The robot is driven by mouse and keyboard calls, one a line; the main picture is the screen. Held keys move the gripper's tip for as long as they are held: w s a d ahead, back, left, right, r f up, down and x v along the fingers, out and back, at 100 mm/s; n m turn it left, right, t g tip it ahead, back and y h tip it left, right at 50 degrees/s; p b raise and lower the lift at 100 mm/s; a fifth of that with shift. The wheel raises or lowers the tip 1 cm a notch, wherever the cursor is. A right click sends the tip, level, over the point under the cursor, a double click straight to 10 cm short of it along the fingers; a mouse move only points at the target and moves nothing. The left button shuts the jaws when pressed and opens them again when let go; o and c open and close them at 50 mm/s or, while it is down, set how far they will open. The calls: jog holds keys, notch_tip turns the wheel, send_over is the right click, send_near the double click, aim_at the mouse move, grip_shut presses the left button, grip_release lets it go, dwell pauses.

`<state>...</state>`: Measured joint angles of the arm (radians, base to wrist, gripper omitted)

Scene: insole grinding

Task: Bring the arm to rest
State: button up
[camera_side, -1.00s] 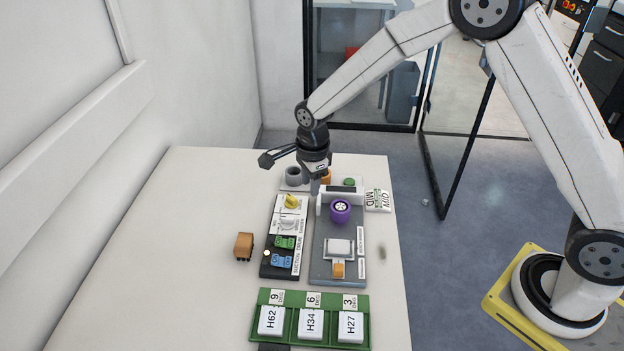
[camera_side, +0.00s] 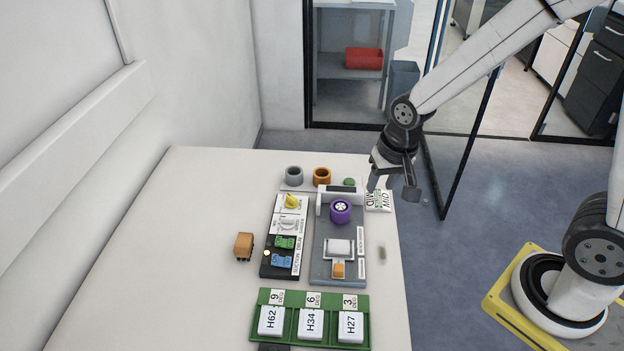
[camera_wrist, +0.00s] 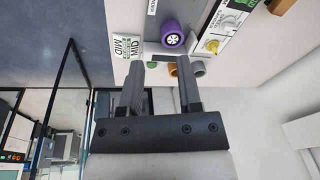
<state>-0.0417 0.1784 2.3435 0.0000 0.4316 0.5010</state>
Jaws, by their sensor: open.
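My gripper (camera_side: 374,186) is at the table's right edge in the side view, above and beside the white MID card (camera_side: 379,201). In the wrist view its two fingers (camera_wrist: 160,75) are apart with nothing between them. The table (camera_side: 190,250) is beneath and to the left of it. The grey machine with a purple knob (camera_side: 340,211) stands just left of my gripper. The purple knob also shows in the wrist view (camera_wrist: 172,36), beyond the fingertips.
A grey cup (camera_side: 294,175), an orange cup (camera_side: 321,176) and a green button (camera_side: 349,182) are at the back. A brown block (camera_side: 244,246) lies left. A green tray (camera_side: 290,340) holds labelled white blocks. A glass partition stands behind.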

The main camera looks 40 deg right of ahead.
jog(key=s+d+n, duration=0.1)
jog(key=s+n, duration=0.4)
jog(key=s, duration=0.1)
jog(key=shift+d+r, duration=0.15)
jog(key=shift+d, duration=0.05)
jog(key=shift+w, duration=0.15)
jog(key=n+g, duration=0.2)
jog(key=n, duration=0.7)
send_over(287, 217)
notch_tip(287, 217, down, 8)
jog(key=shift+r, duration=0.2)
jog(key=shift+f, duration=0.15)
jog(key=shift+f, duration=3.1)
jog(key=shift+f, duration=2.05)
jog(key=shift+r, duration=0.15)
